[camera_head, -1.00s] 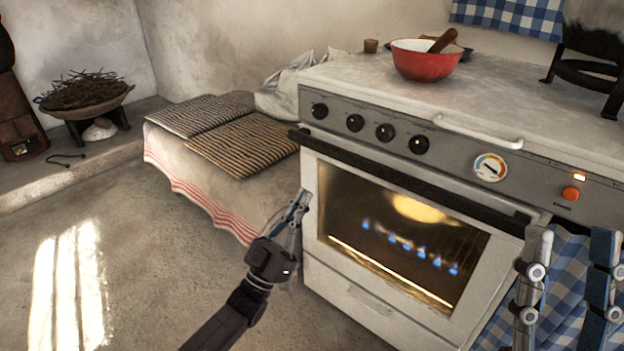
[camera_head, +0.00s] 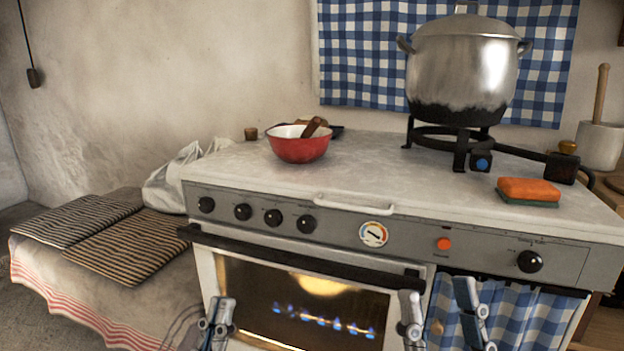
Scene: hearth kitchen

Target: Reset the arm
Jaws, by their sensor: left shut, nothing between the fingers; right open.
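My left gripper (camera_head: 218,318) is at the bottom of the view, in front of the oven door's lower left part. It is shut and holds nothing. My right gripper (camera_head: 438,312) is open and empty, its two fingers apart in front of the oven's right edge and the blue checked cloth (camera_head: 510,318). The white stove (camera_head: 330,268) has its oven door shut, with a row of blue flames behind the glass. Both arms are mostly below the picture edge.
A red bowl (camera_head: 299,148) stands on the stovetop. A large steel pot (camera_head: 465,65) sits on a black burner (camera_head: 456,141) at the right. An orange sponge (camera_head: 528,190) lies near the front right. Striped mats (camera_head: 126,245) cover the bench at the left.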

